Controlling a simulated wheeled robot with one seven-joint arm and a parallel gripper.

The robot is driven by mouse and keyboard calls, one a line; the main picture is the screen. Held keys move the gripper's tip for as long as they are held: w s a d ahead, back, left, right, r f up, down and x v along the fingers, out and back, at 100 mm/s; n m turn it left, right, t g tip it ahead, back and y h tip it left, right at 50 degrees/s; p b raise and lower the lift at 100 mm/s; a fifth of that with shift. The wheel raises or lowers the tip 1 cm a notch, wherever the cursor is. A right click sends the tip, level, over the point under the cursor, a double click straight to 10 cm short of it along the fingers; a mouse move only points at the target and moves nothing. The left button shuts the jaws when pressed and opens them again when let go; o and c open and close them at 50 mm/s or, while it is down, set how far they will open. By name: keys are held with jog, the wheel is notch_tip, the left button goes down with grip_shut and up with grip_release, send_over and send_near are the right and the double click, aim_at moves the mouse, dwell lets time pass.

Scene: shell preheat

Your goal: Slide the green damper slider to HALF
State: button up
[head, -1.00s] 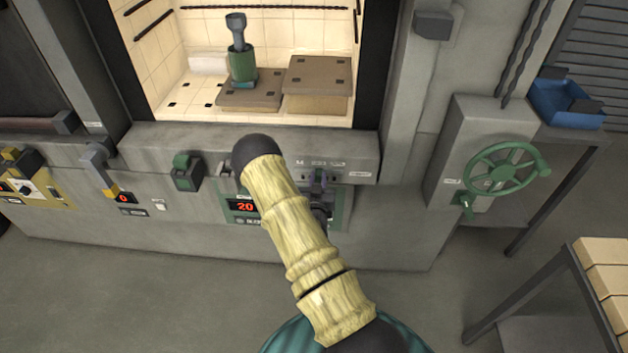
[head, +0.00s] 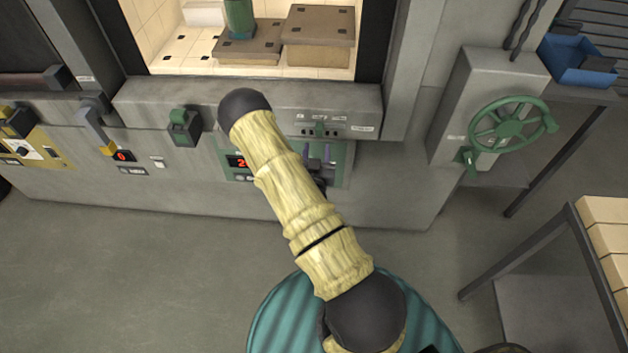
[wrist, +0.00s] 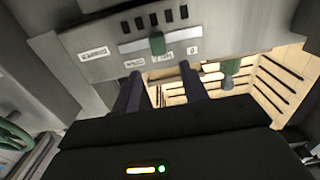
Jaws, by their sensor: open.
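The green damper slider (head: 319,129) is a small knob in a slot on the grey ledge below the kiln opening. In the wrist view the slider (wrist: 157,43) stands close to the middle one of three small labels, whose print is too small to read surely. My gripper (wrist: 160,71) is open and empty, with its two dark fingers apart and pointing toward the slot. The slider shows beyond the fingertips, roughly in line with the gap between them, and looks clear of both. In the head view the fingers (head: 319,152) show just below the slider, partly behind my arm.
A green-framed panel (head: 341,165) with a red display sits below the ledge, partly hidden by my arm. A green handwheel (head: 507,122) is at the right. A green block switch (head: 184,127) is at the left. The open kiln holds shelves (head: 318,32).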

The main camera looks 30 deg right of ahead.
jog(key=v, duration=1)
jog(key=shift+b, duration=0.4)
jog(key=shift+w, duration=0.15)
jog(key=w+a+r+n+g+y, duration=0.1)
jog(key=w+a+r+g+y, duration=0.1)
jog(key=a+r+g+y, duration=0.55)
jog(key=s+a+r+n+g+y, duration=0.1)
jog(key=s+a+r+n+g, duration=0.1)
jog(key=s, duration=0.3)
jog(key=s+a+r+n+g+y, duration=0.1)
jog(key=s+a+r+n+g, duration=0.2)
jog(key=s+r, duration=0.2)
jog(key=shift+s+n, duration=0.35)
jog(key=shift+n, duration=0.05)
jog(key=shift+r+y, duration=0.1)
jog(key=shift+y, duration=0.15)
jog(key=shift+c, duration=0.8)
